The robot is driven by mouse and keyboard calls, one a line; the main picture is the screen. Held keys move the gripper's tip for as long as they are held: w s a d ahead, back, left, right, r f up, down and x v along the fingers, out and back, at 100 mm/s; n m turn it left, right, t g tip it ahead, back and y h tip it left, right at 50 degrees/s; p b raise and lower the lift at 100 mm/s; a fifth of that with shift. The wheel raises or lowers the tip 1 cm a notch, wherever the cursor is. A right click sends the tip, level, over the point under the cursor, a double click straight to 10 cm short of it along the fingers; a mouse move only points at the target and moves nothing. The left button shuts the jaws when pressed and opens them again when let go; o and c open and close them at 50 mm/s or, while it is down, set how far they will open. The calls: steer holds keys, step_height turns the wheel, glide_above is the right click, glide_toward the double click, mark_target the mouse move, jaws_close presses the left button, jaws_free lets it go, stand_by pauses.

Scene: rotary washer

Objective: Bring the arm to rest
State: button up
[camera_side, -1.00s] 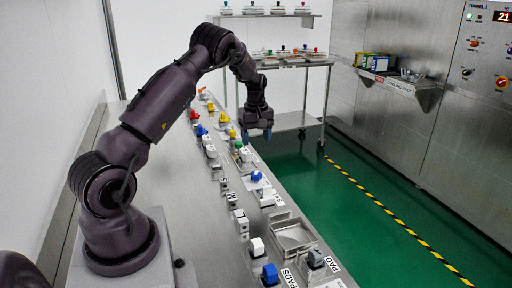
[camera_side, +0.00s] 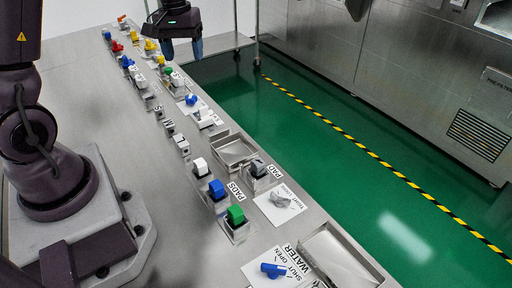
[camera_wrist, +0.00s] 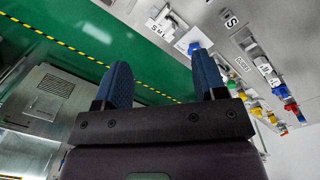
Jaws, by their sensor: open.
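My gripper (camera_side: 183,48) hangs at the top of the side view, pointing down, near the far right edge of the bench. Its two blue fingers are apart with nothing between them. The wrist view also shows my gripper (camera_wrist: 161,68) with both fingers spread and empty. The upper part of my arm is cut off by the top of the side view. The gripper appears above the bench and clear of the knobs; its exact height is hard to tell.
A steel bench (camera_side: 95,108) carries a row of coloured knobs, including a green knob (camera_side: 235,214) and a blue valve handle (camera_side: 272,270) at the near end. A shallow steel tray (camera_side: 237,152) is at its right edge. Green floor (camera_side: 330,160) lies clear beyond.

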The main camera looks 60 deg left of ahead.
steer(key=s+d+r+m+t, duration=0.2)
steer(key=s+d+r+m, duration=0.3)
steer(key=d, duration=0.4)
steer(key=s+d+r+m+t, duration=0.3)
steer(key=s+d+r, duration=0.3)
steer(key=d, duration=0.4)
steer(key=shift+s+d+r+m+y, duration=0.25)
steer(key=shift+s+m+y, duration=0.05)
steer(key=shift+s+m, duration=0.6)
